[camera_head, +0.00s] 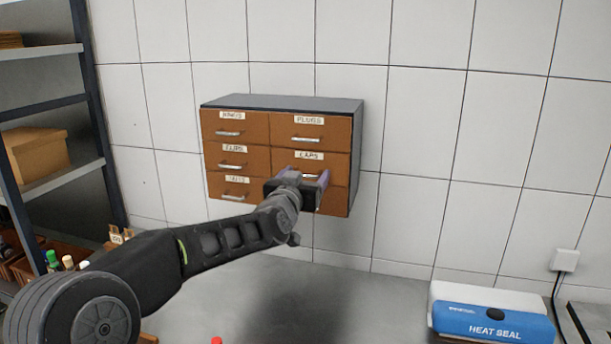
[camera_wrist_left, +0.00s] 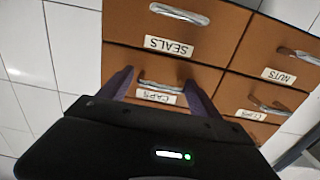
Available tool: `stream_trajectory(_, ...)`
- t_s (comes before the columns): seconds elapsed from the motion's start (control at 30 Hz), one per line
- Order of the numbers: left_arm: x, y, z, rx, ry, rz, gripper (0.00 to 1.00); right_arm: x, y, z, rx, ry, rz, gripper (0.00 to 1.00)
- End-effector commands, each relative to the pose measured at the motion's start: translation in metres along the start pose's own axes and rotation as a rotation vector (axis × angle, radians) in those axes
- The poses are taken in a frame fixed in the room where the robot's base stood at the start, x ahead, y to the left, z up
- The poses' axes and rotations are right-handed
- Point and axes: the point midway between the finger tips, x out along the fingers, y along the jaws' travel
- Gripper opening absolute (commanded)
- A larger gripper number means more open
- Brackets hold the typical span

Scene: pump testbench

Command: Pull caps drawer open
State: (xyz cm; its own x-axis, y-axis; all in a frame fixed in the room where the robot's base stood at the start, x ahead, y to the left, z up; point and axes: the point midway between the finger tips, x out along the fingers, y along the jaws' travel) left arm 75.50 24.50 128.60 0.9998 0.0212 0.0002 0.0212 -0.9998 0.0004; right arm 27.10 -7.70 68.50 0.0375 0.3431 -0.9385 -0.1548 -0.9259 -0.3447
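The caps drawer (camera_head: 338,165) is the right-hand drawer of the middle row in a wall-mounted cabinet with orange-brown fronts, and it looks flush with its neighbours. Its metal handle (camera_wrist_left: 160,86) and its CAPS label (camera_wrist_left: 157,97) appear upside down in the left wrist view. My left gripper (camera_head: 307,178) is in front of this drawer. In the left wrist view its two purple fingers (camera_wrist_left: 161,88) are spread, one to each side of the handle, with gaps between. I cannot tell how far the fingertips are from the front. My right gripper is not in view.
The seals drawer (camera_wrist_left: 175,28) lies directly below the caps drawer; my gripper mostly hides it in the head view. A plugs drawer (camera_head: 332,132) is above. A blue-and-white heat-seal box (camera_head: 492,322) sits on the grey bench (camera_head: 350,305). A shelf rack (camera_head: 90,110) stands at left.

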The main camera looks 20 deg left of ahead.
Motion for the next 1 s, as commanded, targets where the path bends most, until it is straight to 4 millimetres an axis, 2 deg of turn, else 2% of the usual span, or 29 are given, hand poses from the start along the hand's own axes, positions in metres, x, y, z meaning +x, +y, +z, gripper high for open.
stream_trajectory(0.07,-0.0001,-0.0001,0.0000,0.000,0.000,0.000,0.66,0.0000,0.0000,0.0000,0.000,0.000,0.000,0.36)
stream_trajectory(0.87,-0.0004,0.0022,0.0002,0.001,-0.001,0.004,0.00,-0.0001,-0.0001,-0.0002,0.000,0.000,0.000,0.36)
stream_trajectory(1.0,-0.0004,0.0024,0.0002,0.001,-0.001,0.004,0.00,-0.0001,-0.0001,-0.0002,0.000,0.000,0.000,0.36)
